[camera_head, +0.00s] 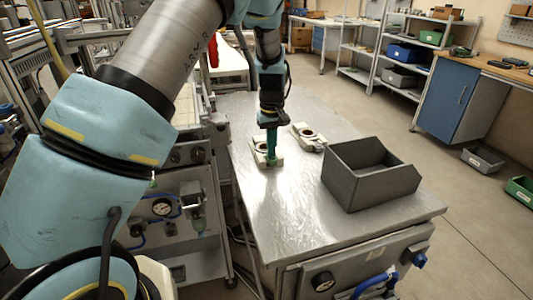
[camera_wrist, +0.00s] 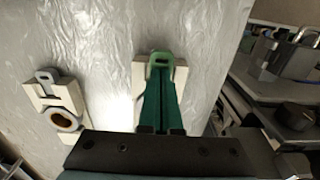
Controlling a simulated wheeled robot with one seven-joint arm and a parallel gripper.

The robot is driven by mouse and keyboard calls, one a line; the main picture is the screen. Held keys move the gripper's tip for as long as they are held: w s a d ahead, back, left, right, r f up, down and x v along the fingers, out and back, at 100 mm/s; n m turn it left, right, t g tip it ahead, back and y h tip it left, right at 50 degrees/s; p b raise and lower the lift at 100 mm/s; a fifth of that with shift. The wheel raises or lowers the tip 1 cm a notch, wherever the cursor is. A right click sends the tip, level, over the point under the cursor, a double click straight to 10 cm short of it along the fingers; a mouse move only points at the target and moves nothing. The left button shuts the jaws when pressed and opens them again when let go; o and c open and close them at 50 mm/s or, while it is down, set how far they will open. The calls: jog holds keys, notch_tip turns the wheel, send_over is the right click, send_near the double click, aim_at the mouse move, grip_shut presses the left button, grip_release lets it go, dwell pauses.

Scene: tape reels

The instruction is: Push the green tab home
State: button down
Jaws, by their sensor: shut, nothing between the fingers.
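The green tab (camera_wrist: 160,62), a light green loop, sits at the end of a pale block (camera_wrist: 139,76) in the wrist view. My gripper (camera_wrist: 160,90) has its dark green fingers shut and empty over this block. The fingertips are right at the tab; I cannot tell whether they touch it. My gripper (camera_head: 271,156) points down over the same pale block (camera_head: 259,160) in the head view, where the tab cannot be made out. The fingers and palm hide most of the block.
A second pale block with a grey tab (camera_wrist: 47,75) and a round ring (camera_wrist: 65,121) lies to the left in the wrist view. In the head view, a grey open bin (camera_head: 362,190) stands on the metal table (camera_head: 290,220), right of the blocks. The table's front is clear.

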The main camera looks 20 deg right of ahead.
notch_tip(320, 180, up, 7)
jog(key=p, duration=0.5)
dwell(0.3)
dwell(0.4)
